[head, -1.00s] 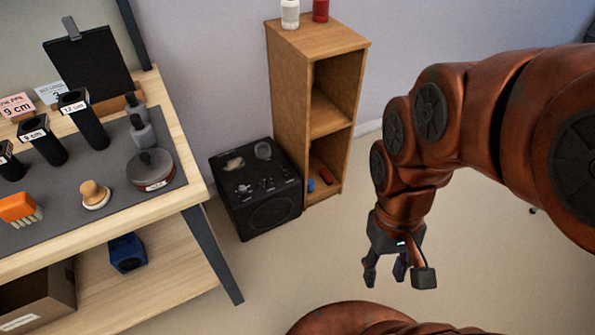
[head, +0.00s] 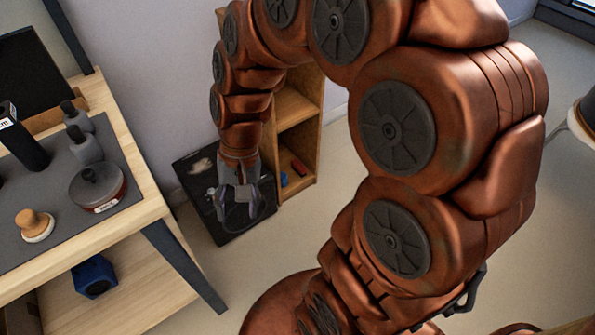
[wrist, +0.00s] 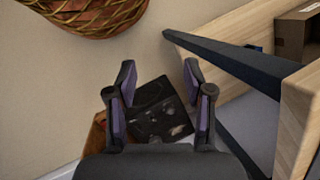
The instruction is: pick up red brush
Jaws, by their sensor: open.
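A small dark red object (head: 299,166) lies on the lower shelf of the wooden shelf unit, too small to identify. My gripper hides part of the box in the head view.
The wooden workbench (head: 135,195) stands at left, with a round grey-lidded pot (head: 97,188), a wooden-knobbed brush or stamp (head: 35,225) and dark bottles on its mat. A blue box (head: 94,276) sits on its lower shelf. The shelf unit (head: 310,110) stands behind my arm.

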